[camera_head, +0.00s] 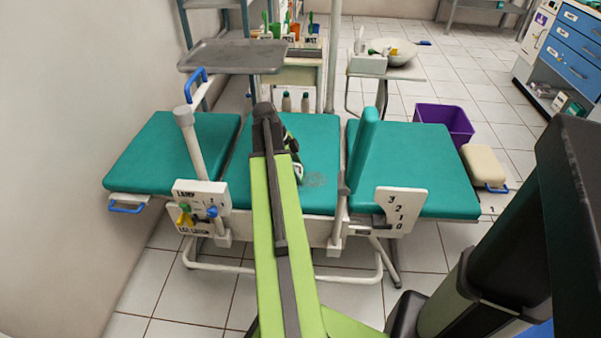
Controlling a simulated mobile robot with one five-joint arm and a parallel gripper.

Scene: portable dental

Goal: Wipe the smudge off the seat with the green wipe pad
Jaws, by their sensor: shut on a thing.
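The teal seat (325,150) is the middle section of the dental chair. A faint grey smudge (315,180) shows on it, near its front edge. My gripper (297,166) is over the seat, just left of and behind the smudge, with my green arm covering part of the view. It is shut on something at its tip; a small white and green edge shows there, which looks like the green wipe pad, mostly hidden. I cannot tell whether it touches the seat.
The teal backrest panel (363,150) stands upright right of the seat. A grey tray (233,56) on a post is at back left. A lever panel (202,205) and numbered plate (400,207) are at the front. A purple bin (445,119) stands at right.

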